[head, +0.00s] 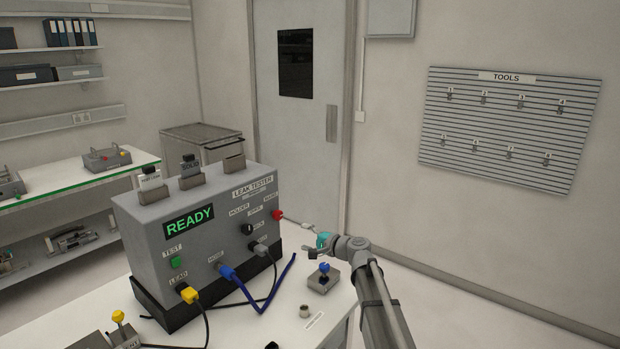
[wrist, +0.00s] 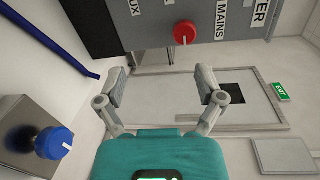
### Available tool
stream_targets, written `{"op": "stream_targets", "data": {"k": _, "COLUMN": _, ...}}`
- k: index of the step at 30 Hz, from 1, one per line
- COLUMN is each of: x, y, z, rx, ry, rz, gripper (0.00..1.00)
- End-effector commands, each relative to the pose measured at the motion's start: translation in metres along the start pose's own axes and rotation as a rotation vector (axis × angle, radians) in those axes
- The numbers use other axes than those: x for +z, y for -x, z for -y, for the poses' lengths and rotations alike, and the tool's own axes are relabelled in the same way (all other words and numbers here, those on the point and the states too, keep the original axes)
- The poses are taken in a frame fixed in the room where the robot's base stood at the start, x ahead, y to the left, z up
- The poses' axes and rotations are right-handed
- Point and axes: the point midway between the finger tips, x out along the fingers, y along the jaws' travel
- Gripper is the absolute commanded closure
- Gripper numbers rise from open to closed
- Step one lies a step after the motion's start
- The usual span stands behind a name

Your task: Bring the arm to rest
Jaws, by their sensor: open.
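My gripper (wrist: 165,98) is open and empty in the wrist view, with its two fingers spread apart. Beyond the fingers is the red MAINS knob (wrist: 186,32) on the leak tester's panel, with a gap between. In the head view my gripper (head: 314,252) is at the right side of the leak tester (head: 150,228), above the white bench. My arm reaches to it from the lower right. The tester's screen reads READY, and its red knob (head: 278,215) shows at the panel's right edge.
A small grey box with a blue knob (head: 324,268) stands below my gripper on the bench (head: 283,323). A blue hose (head: 273,304) and cables lie in front of the tester. A tool board (head: 508,128) hangs on the right wall. The floor at right is clear.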

Motion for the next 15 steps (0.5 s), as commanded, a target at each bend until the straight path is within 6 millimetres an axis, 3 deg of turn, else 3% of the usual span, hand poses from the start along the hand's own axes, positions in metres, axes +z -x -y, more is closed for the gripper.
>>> {"op": "stream_targets", "data": {"k": 8, "x": 0.044, "y": 0.045, "z": -0.061, "rx": 0.280, "ry": 0.216, "rz": 0.077, "gripper": 0.13}}
{"op": "stream_targets", "data": {"k": 15, "x": 0.072, "y": 0.100, "z": -0.119, "rx": 0.570, "ry": 0.383, "rz": 0.152, "gripper": 0.13}}
